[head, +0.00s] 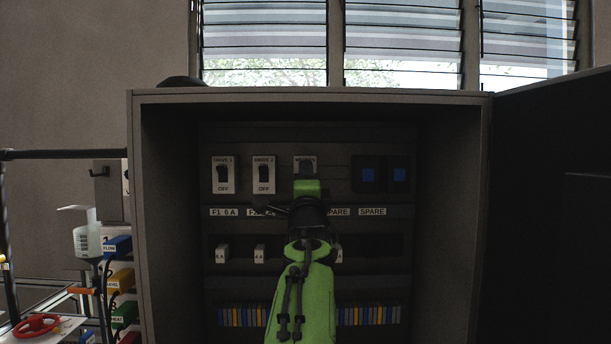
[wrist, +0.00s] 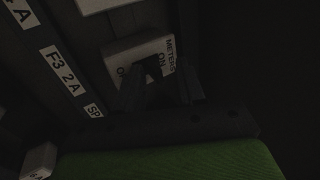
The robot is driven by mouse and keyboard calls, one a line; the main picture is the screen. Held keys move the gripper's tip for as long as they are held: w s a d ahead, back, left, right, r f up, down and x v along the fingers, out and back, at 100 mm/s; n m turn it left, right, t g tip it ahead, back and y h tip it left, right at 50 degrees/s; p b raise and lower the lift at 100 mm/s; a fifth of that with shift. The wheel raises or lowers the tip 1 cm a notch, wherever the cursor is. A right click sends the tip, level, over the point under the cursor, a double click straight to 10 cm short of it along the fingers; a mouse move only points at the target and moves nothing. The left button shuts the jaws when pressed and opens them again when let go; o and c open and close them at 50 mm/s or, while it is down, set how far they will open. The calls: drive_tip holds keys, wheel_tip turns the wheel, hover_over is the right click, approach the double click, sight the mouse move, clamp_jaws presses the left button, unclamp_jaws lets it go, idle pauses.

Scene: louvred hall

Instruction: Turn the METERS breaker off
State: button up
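The METERS breaker is a white block with a dark toggle. In the wrist view (wrist: 128,52) its METERS and ON lettering shows, with part of another label at its far side. In the head view its top edge (head: 305,160) shows above my arm, which hides the rest. My gripper (head: 306,174) is in front of it. In the wrist view my gripper's dark fingers (wrist: 160,88) are apart, at the breaker face, with the toggle around the gap between them. Contact with the toggle and its exact position are too dark to tell.
DRIVE 1 (head: 223,175) and DRIVE 2 (head: 263,175) breakers stand left of it, both with OFF lettering. Fuse holders and terminals run below. The cabinet (head: 455,200) walls enclose the arm; its door (head: 550,210) is open right.

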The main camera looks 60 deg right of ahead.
drive_tip(key=shift+w+d+f, duration=0.1)
drive_tip(key=shift+d+f, duration=0.1)
drive_tip(key=shift+f, duration=0.05)
drive_tip(key=r+b+v, duration=0.1)
drive_tip(key=b+v, duration=0.3)
drive_tip(key=v, duration=0.7)
drive_tip(key=a+r+b+v, duration=0.1)
drive_tip(key=b+v, duration=0.3)
drive_tip(key=v, duration=0.7)
drive_tip(key=shift+s+a+r, duration=0.2)
drive_tip(key=shift+s+r, duration=0.1)
drive_tip(key=shift+r, duration=0.15)
